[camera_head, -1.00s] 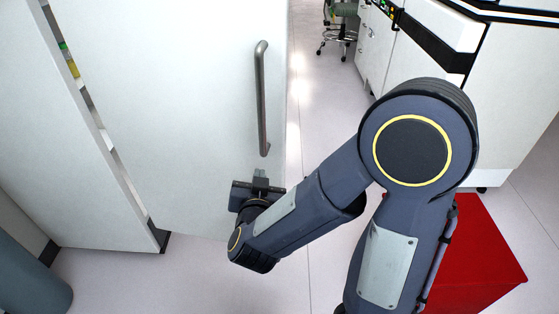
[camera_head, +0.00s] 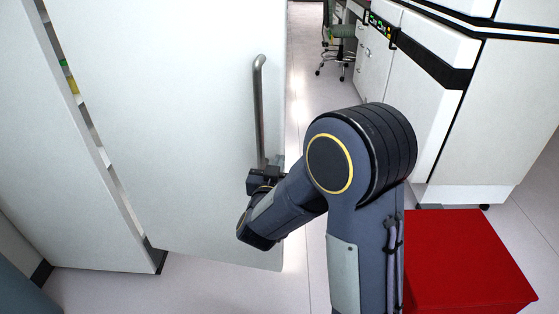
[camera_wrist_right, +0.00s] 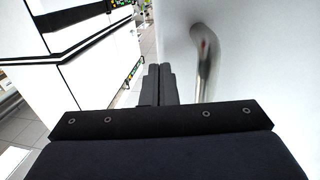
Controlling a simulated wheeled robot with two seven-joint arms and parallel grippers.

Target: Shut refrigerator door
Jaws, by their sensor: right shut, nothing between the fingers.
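The refrigerator door (camera_head: 170,110) is a large white panel, standing ajar. My right gripper (camera_head: 272,168) is shut and empty, close to the door's face near the handle's lower end. In the right wrist view, its closed fingers (camera_wrist_right: 158,70) lie left of the handle. Whether it touches the door cannot be told. My left gripper is out of view.
A white panel of the refrigerator (camera_head: 60,170) stands left of the gap. A red box (camera_head: 465,260) is on the floor at right. White cabinets (camera_head: 490,120) line the right side, with a chair (camera_head: 341,45) farther back. Floor is open between door and cabinets.

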